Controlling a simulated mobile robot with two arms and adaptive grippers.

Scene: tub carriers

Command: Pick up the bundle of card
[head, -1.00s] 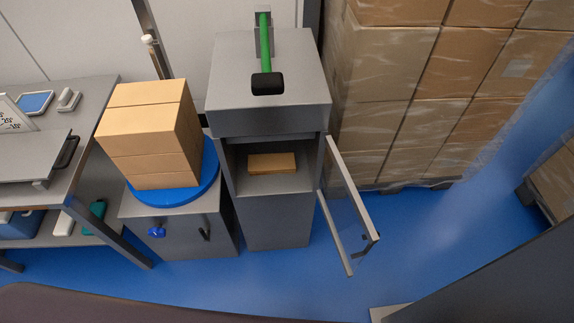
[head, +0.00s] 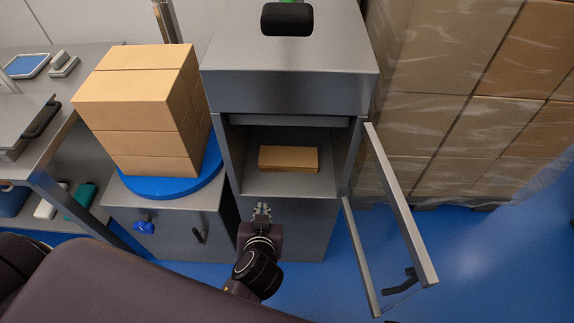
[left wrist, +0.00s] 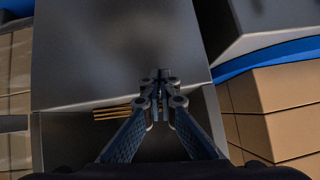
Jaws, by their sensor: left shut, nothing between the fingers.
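The bundle of card (head: 289,158) is a flat tan stack lying on the floor of the open compartment in the grey cabinet (head: 290,92). In the left wrist view the edges of the bundle (left wrist: 112,112) show as thin tan layers, left of the fingers. My left gripper (head: 261,208) is in front of the cabinet, below the compartment opening in the head view. It is shut and empty, apart from the bundle. My right gripper is not in view.
The compartment's framed door (head: 400,205) stands open to the right. Tan boxes (head: 140,105) sit on a blue turntable (head: 165,187) at the left. Wrapped cartons (head: 450,90) stand behind at the right. A black-headed tool (head: 287,19) lies on the cabinet top.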

